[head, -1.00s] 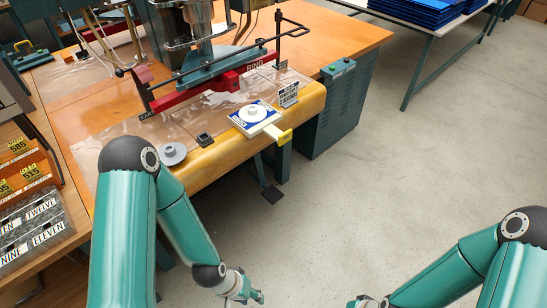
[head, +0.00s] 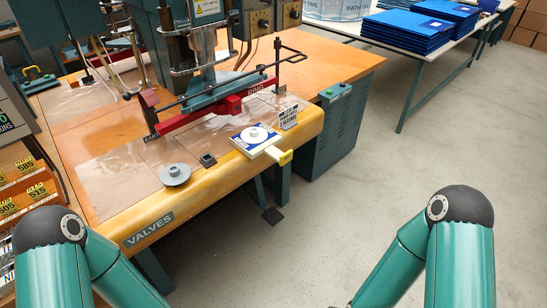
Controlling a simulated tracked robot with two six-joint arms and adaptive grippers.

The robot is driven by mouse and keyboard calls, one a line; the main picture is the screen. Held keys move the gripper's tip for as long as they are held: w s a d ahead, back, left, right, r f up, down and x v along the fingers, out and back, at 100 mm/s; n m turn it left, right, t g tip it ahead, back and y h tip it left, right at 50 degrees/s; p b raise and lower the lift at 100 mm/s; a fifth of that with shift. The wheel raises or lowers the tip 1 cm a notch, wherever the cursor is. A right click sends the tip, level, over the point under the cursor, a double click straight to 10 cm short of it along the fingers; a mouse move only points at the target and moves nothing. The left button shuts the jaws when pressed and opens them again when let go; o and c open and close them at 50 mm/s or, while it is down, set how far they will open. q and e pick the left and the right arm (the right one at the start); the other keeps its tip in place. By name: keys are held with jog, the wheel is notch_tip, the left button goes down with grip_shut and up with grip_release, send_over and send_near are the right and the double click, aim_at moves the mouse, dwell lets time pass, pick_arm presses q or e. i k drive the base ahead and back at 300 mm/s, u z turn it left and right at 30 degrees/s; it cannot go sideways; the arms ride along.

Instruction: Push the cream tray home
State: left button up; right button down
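The cream tray (head: 272,149) sits at the front edge of the wooden bench, below the press. A blue-and-white piece with a white round part (head: 255,134) lies on it. Its yellow-ended handle (head: 286,157) sticks out past the bench edge, towards the lower right. My two arms rise at the lower left and lower right, well apart from the tray. Both grippers are below the picture, so their fingers are hidden.
A red bar marked RING (head: 232,104) and the press stand behind the tray. A grey round part (head: 175,174) and a small dark block (head: 208,160) lie left of it. A teal cabinet (head: 337,125) stands right.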

aim_at(268, 147)
jog(key=u, duration=0.1)
jog(key=i, duration=1)
jog(key=z, duration=0.05)
